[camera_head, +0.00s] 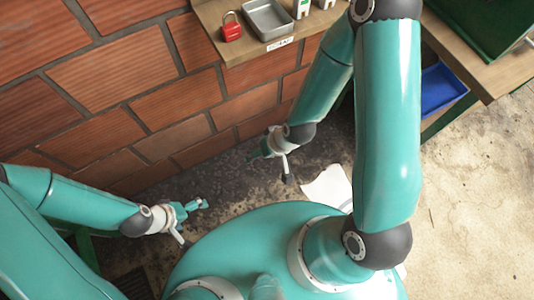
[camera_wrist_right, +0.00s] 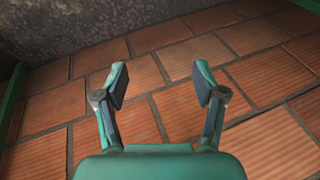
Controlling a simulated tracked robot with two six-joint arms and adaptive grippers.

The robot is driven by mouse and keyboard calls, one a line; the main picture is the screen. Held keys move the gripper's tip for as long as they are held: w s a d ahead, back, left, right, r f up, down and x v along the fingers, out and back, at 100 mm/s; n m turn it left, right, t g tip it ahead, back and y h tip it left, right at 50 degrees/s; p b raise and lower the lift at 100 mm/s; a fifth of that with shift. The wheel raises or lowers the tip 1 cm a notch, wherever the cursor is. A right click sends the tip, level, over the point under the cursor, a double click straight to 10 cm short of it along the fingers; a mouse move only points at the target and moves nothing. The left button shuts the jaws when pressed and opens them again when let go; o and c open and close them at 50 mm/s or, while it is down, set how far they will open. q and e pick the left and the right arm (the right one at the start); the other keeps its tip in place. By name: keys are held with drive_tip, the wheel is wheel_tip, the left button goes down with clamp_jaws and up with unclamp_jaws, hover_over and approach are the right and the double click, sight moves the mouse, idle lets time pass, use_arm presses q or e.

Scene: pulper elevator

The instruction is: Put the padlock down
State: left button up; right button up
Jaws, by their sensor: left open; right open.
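The red padlock (camera_head: 231,27) stands on the wooden shelf (camera_head: 213,14) against the brick wall, left of a grey metal tray, in the head view. Neither gripper touches it. My left gripper (camera_head: 198,204) is low at the left, well below the shelf, open with nothing visible in it. My right gripper (camera_head: 258,153) is below the shelf, near the foot of the wall. In the right wrist view its two fingers (camera_wrist_right: 160,87) are spread apart and empty, with the brick wall beyond them. The padlock is not in the right wrist view.
The grey tray (camera_head: 268,19) and white items (camera_head: 301,8) share the shelf, with a label (camera_head: 280,44) on its front edge. A wooden table (camera_head: 480,66) with a blue bin (camera_head: 440,88) is at right. White paper (camera_head: 328,187) lies on the floor.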

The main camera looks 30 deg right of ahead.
drive_tip(key=s+a+f+g, duration=0.1)
drive_tip(key=s+f+g, duration=0.1)
drive_tip(key=s+f, duration=0.3)
drive_tip(key=shift+s+a+f+m, duration=0.2)
drive_tip(key=shift+s+m, duration=0.2)
drive_tip(key=shift+s, duration=0.15)
idle(0.7)
